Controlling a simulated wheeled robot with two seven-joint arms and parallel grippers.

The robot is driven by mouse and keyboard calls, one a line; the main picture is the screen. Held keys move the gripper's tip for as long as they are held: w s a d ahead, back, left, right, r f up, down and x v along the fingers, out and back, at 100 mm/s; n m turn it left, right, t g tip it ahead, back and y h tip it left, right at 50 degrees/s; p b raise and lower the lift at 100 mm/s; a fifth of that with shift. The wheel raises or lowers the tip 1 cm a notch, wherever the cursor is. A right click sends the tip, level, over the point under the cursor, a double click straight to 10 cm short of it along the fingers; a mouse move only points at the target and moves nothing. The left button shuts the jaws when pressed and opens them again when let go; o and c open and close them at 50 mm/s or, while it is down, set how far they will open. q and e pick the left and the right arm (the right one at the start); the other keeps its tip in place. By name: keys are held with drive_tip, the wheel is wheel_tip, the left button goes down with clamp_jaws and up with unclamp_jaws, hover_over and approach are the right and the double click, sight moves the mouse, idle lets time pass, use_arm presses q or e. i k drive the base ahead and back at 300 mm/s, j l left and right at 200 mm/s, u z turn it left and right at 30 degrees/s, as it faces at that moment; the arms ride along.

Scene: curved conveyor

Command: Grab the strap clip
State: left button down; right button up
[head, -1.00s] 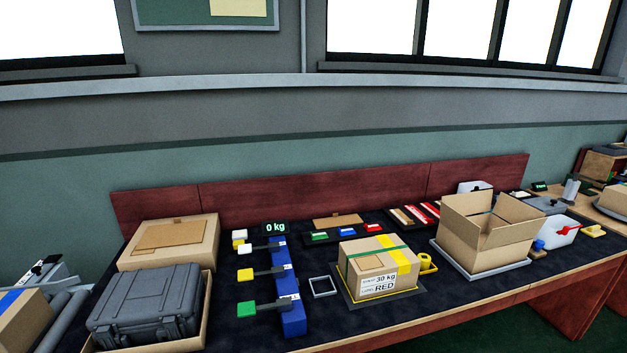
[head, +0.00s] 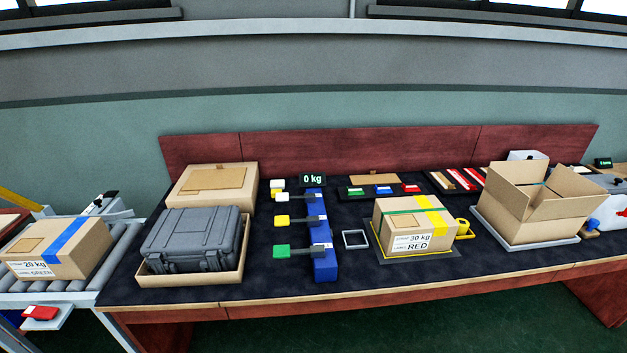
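No part is plainly marked as the strap clip. A small grey square open frame (head: 355,239) lies flat on the dark table mat, between the blue block bar and the taped box; it may be the clip, but I cannot tell for sure. The cardboard box (head: 390,218) labelled 30 kg RED has a green strap and yellow tape and sits on a dark yellow-edged pad. Neither of my grippers is in view.
A blue bar (head: 325,264) carries dark-handled pieces with white, yellow and green ends. A grey case (head: 190,238) sits in a tray at left. An open carton (head: 530,212) stands at right. A 20 kg GREEN box (head: 85,254) rests on the roller conveyor (head: 125,245).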

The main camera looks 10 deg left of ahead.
sight(464, 225)
drive_tip(key=z, duration=0.65)
drive_tip(key=i+l+z, duration=0.1)
drive_tip(key=i+z, duration=0.2)
drive_tip(key=z, duration=0.15)
drive_tip(key=i+z, duration=0.25)
drive_tip(key=z, duration=0.15)
drive_tip(key=i+j+z, duration=0.1)
drive_tip(key=i+z, duration=0.2)
drive_tip(key=z, duration=0.15)
